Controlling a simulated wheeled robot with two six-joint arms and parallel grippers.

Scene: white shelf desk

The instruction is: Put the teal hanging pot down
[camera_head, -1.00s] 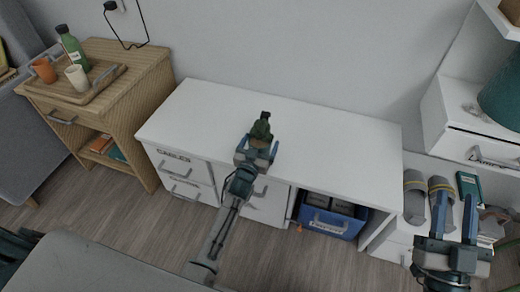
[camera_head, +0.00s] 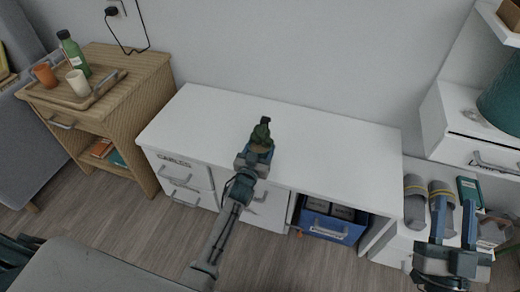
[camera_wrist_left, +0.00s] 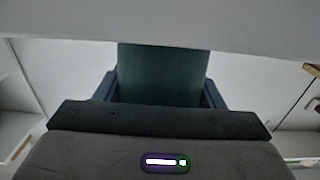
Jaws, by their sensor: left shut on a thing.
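The teal hanging pot (camera_head: 262,133) is dark green-teal and shows over the white desk top (camera_head: 330,150), left of its middle. My left gripper (camera_head: 257,153) is shut on it. In the left wrist view the pot (camera_wrist_left: 162,75) fills the space between the two blue fingers, and its far end is cut off by a pale surface. Whether its base touches the desk top cannot be told. My right gripper (camera_head: 454,224) is open and empty at the right, in front of the lower shelf.
A wooden cabinet (camera_head: 140,95) with a tray, bottle and cups stands at the left. A blue bin (camera_head: 331,226) sits under the desk. Rolled grey items (camera_head: 414,200) and a teal book (camera_head: 469,188) lie at the right. The desk top right of the pot is clear.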

